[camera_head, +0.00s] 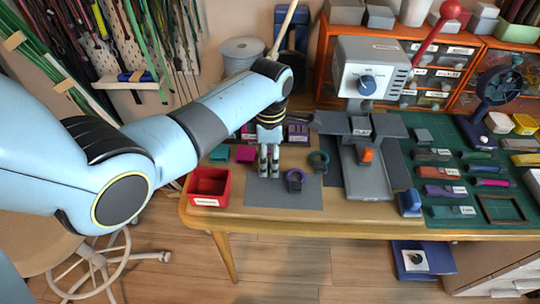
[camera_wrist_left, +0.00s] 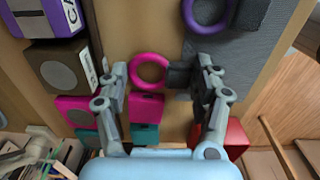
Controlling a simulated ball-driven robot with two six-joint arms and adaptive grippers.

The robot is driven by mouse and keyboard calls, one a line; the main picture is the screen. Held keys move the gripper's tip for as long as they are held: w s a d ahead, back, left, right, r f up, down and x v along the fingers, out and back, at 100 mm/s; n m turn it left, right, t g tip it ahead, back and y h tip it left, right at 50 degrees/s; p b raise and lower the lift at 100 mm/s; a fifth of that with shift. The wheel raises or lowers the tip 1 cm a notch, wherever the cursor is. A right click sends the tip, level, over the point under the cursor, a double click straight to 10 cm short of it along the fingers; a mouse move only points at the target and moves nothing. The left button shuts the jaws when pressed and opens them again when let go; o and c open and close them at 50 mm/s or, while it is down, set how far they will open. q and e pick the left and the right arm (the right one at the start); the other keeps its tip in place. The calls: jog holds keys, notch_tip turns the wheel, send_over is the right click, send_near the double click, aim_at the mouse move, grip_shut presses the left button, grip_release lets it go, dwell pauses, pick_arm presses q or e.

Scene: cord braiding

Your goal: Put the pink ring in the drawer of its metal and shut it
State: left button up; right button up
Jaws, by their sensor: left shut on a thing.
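My left gripper (camera_head: 269,172) points down over the grey mat (camera_head: 262,196) at the table's front left. I cannot make out the pink ring in the head view. The orange cabinet (camera_head: 325,62) at the back holds several labelled drawers (camera_head: 432,86). Their labels are too small to read, and I cannot tell which metal each is for. My right gripper is not in view.
A grey press (camera_head: 362,80) with a red-knobbed lever stands before the cabinet. A green mat (camera_head: 480,210) holds several tools.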

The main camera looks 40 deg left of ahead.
pick_arm(q)
jog(key=o, duration=0.9)
jog(key=shift+f, duration=0.15)
jog(key=shift+o, duration=0.2)
